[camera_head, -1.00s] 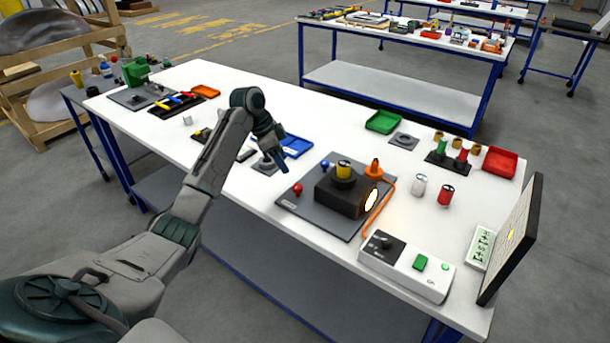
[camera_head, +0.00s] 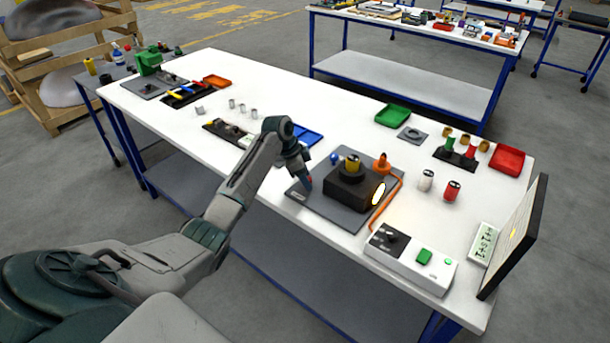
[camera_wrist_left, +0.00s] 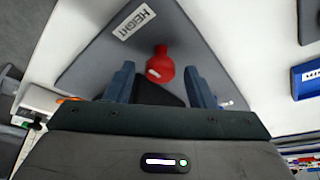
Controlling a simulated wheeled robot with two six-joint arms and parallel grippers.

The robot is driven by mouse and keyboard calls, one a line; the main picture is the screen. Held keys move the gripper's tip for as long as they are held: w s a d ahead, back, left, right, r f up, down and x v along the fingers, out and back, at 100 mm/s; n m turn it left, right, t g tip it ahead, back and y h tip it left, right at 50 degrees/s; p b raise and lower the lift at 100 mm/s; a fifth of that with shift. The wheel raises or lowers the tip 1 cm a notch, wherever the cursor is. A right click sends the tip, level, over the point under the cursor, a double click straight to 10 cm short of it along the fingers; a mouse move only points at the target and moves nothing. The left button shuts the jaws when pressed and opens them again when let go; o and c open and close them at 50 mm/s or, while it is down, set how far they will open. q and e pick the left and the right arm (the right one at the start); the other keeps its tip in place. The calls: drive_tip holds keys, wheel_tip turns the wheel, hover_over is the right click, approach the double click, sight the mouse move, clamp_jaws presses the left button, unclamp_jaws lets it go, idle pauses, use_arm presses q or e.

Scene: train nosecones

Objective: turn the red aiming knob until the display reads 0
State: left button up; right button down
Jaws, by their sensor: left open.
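The red knob (camera_wrist_left: 160,66) stands on a grey base plate (camera_wrist_left: 95,62) beside a label reading HEIGHT (camera_wrist_left: 134,20). My left gripper (camera_wrist_left: 159,74) is open, with a blue-grey finger on each side of the knob in the left wrist view; I cannot tell whether either touches it. In the head view my left gripper (camera_head: 306,178) hides most of the knob at the plate's left corner. A black block with a yellow-topped cylinder (camera_head: 352,165) sits on the plate. The display screen (camera_head: 515,236) stands at the table's right end, its reading illegible. My right gripper is not in view.
A blue knob (camera_head: 334,158) and an orange cone (camera_head: 382,162) with an orange cable are on the plate's far side. A white control box (camera_head: 410,257) with a green button stands to the right.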

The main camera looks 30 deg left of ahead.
use_arm(q)
drive_tip(key=c, duration=0.9)
drive_tip(key=shift+r+n+y+p, duration=0.3)
drive_tip(key=shift+n+p, duration=0.6)
drive_tip(key=shift+p, duration=0.3)
drive_tip(key=shift+c, duration=0.2)
drive_tip(key=n+t+y+p, duration=0.1)
drive_tip(key=n+p, duration=0.3)
drive_tip(key=shift+d, duration=0.2)
drive_tip(key=shift+f+n+t+y+p, duration=0.15)
drive_tip(key=shift+n+y+p, duration=0.2)
drive_tip(key=shift+n+p, duration=0.45)
drive_tip(key=shift+f+n+t+y+p, duration=0.15)
drive_tip(key=shift+n+y+p, duration=0.2)
drive_tip(key=shift+n+p, duration=0.4)
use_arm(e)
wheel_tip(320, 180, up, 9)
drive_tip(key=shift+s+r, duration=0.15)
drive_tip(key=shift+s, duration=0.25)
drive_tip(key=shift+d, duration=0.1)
use_arm(q)
drive_tip(key=o, duration=0.9)
drive_tip(key=shift+s, duration=0.1)
